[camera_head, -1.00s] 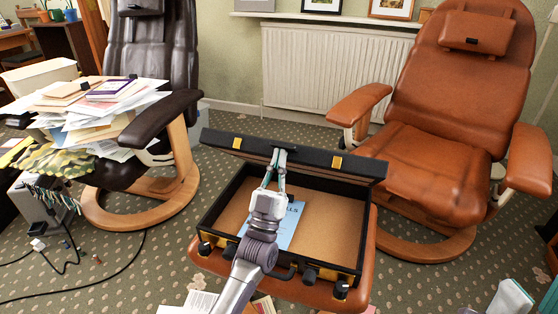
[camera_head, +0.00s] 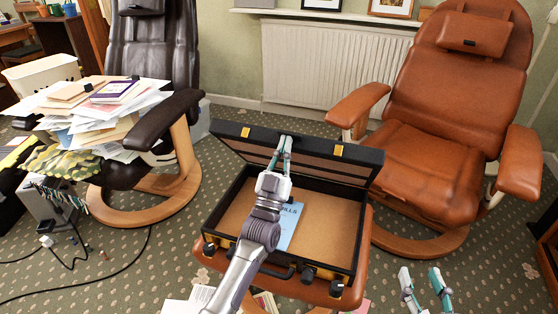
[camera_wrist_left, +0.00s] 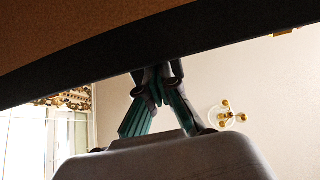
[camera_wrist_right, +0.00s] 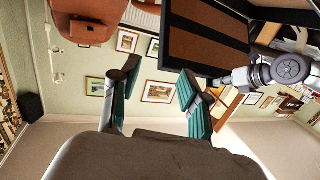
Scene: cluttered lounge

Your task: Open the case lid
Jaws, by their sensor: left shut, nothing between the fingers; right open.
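The black case (camera_head: 352,228) lies on a brown leather footstool. Its lid (camera_head: 362,156) is raised and tilted back, and its brown lining faces me. A blue booklet (camera_head: 291,224) lies inside on the tan bottom. My left gripper (camera_head: 285,142) is shut and empty, reaching over the case with its fingertips against the middle of the lid's free edge. In the left wrist view, the fingertips (camera_wrist_left: 158,78) meet the lid's dark rim (camera_wrist_left: 190,45). My right gripper (camera_head: 420,272) is open and empty at the lower right, apart from the case. The lid (camera_wrist_right: 208,38) also shows in the right wrist view.
A tan reclining chair (camera_head: 435,165) stands behind and right of the case. A dark chair (camera_head: 160,60) stands at the left, beside a heap of papers (camera_head: 95,110). Cables lie on the carpet at the left. A radiator (camera_head: 325,68) is behind.

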